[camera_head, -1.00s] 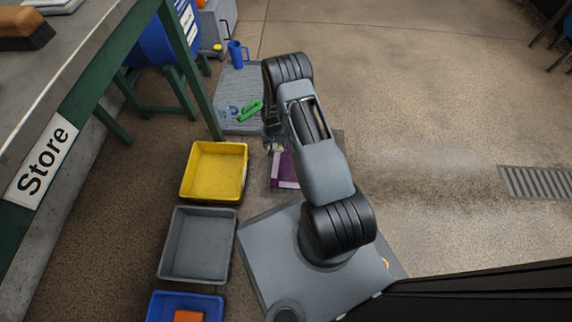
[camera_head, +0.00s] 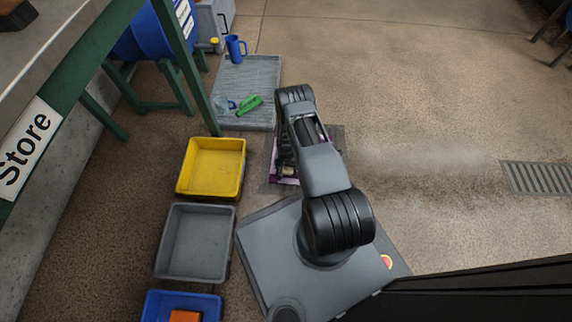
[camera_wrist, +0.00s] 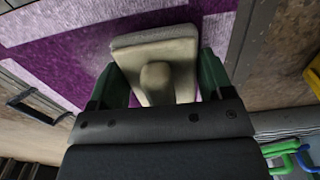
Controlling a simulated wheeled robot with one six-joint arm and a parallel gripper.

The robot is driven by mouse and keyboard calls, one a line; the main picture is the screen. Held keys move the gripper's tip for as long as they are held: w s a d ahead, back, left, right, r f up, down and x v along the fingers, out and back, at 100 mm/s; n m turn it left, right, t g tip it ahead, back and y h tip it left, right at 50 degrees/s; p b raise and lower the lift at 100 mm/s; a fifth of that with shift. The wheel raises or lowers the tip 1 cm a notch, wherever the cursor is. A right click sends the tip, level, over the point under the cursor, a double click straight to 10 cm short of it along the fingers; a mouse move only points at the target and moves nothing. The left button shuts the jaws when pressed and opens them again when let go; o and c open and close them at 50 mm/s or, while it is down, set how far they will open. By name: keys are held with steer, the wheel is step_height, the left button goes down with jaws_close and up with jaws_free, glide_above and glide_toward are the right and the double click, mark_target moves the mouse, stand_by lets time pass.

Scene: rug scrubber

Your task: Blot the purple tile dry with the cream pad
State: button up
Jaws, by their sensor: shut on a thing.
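The purple tile (camera_wrist: 60,65) lies flat, with pale lilac areas beside the darker purple. In the head view only slivers of the purple tile (camera_head: 273,172) show, as my arm covers most of it. My gripper (camera_wrist: 160,92) is shut on the knob of the cream pad (camera_wrist: 150,48). The pad lies over the tile in the wrist view; whether it touches the surface I cannot tell. In the head view the cream pad (camera_head: 288,171) shows small beneath my gripper (camera_head: 286,165).
Yellow (camera_head: 212,167), grey (camera_head: 195,243) and blue (camera_head: 182,306) trays stand left of my base; the blue one holds an orange block (camera_head: 186,316). A grey ribbed mat (camera_head: 262,75) beyond carries a green object (camera_head: 249,105) and a blue jug (camera_head: 236,47). Floor at right is open.

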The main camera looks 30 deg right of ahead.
steer(key=shift+f, duration=0.5)
steer(key=shift+f, duration=0.1)
steer(key=shift+f, duration=0.5)
stand_by(1.9)
steer(key=shift+r+p, duration=1.45)
steer(key=shift+r, duration=0.8)
